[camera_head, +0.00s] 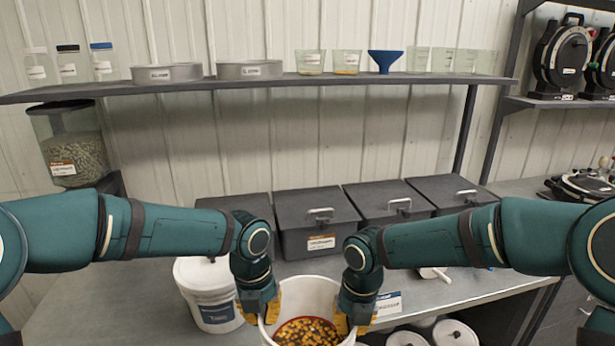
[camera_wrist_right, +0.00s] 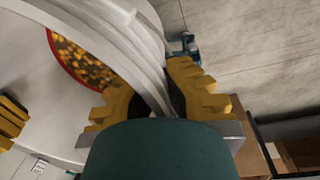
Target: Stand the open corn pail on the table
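The open white corn pail (camera_head: 308,292) is at the bottom middle of the head view, with orange and dark corn kernels (camera_head: 308,332) inside. My left gripper (camera_head: 260,308) is at its left rim and my right gripper (camera_head: 354,316) at its right rim. In the right wrist view, the yellow fingers of my right gripper (camera_wrist_right: 158,92) lie on either side of the pail's wall (camera_wrist_right: 28,62). The left gripper's fingers (camera_wrist_right: 12,122) show at the left edge there. The pail's base is hidden, so I cannot tell whether it touches the table (camera_head: 130,305).
A lidded white bucket (camera_head: 208,292) stands just left of the pail. Dark lidded bins (camera_head: 315,222) line the table's back, with a label card (camera_head: 388,304) to the right. White lids (camera_head: 452,334) show below the table's front edge. A shelf (camera_head: 290,81) runs above.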

